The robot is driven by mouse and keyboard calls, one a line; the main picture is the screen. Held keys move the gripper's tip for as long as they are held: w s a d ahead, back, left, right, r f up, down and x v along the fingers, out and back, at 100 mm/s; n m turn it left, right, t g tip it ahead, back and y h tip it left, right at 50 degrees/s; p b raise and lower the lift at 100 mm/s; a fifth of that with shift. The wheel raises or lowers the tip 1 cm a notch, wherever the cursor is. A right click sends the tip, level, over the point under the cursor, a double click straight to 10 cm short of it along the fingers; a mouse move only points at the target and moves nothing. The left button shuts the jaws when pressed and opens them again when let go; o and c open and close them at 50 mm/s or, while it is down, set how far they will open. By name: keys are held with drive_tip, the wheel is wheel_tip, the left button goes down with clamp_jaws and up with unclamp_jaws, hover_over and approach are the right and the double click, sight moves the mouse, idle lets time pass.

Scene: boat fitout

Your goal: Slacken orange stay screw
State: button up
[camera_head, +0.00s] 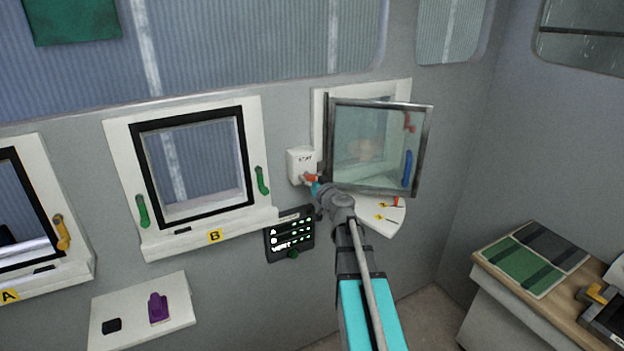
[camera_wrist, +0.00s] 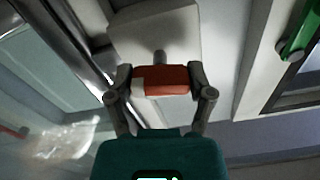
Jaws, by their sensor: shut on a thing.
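The orange stay screw (camera_head: 312,178) sticks out of a white box labelled "STAY" (camera_head: 301,165) on the wall, left of the open window. In the wrist view the screw's orange-red grip (camera_wrist: 163,80), with a pale patch at its left end, sits on a short grey stem in front of the white box (camera_wrist: 155,35). My gripper (camera_wrist: 160,82) is shut on the grip, one finger at each end. In the head view my gripper (camera_head: 315,187) is at the screw, its fingers partly hidden by the wrist.
The open glazed sash (camera_head: 372,192) with red and blue handles stands out close right of my arm. A white corner shelf (camera_head: 385,222) lies below it. Window B (camera_head: 215,237) with green handles is to the left. A dark panel (camera_head: 289,240) hangs below the box.

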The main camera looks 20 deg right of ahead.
idle(0.4)
drive_tip(key=o, duration=1.1)
drive_tip(key=s, duration=1.2)
drive_tip(key=shift+d, duration=0.15)
